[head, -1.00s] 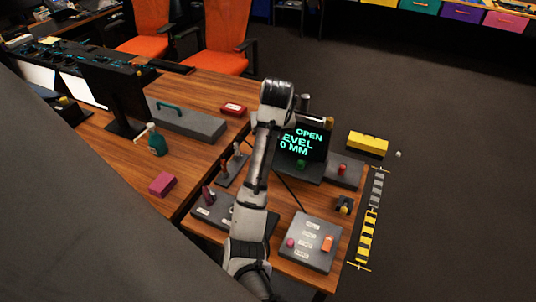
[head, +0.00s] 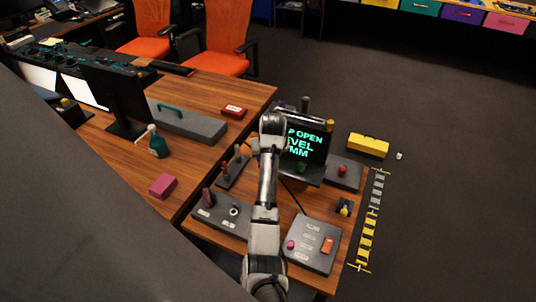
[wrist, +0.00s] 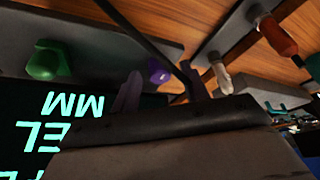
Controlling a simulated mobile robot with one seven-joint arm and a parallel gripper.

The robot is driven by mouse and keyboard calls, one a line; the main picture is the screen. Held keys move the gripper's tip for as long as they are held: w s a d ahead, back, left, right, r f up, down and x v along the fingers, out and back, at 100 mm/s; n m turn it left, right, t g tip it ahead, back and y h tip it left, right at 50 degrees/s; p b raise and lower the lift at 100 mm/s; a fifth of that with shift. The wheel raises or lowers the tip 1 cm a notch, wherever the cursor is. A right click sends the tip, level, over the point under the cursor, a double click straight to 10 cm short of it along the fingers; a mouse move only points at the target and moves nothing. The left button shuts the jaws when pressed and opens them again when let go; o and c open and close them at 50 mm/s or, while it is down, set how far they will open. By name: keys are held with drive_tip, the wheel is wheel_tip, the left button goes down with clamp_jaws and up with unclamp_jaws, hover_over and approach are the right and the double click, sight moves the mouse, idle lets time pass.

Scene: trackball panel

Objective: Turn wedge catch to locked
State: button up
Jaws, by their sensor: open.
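I cannot tell for certain which part is the wedge catch. A small black fixture with a yellow piece (head: 344,207) sits near the desk's right edge in the head view. A grey panel (head: 312,243) in front of it carries a pink knob (head: 291,244) and an orange rocker (head: 327,244).
The screen (head: 302,143) stands behind my arm, its text partly covered. A red button box (head: 342,171) is right of the screen. A teal-handled grey case (head: 188,122) lies on the left desk.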

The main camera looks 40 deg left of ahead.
drive_tip(key=shift+f, duration=0.15)
drive_tip(key=shift+c, duration=0.4)
clamp_jaws()
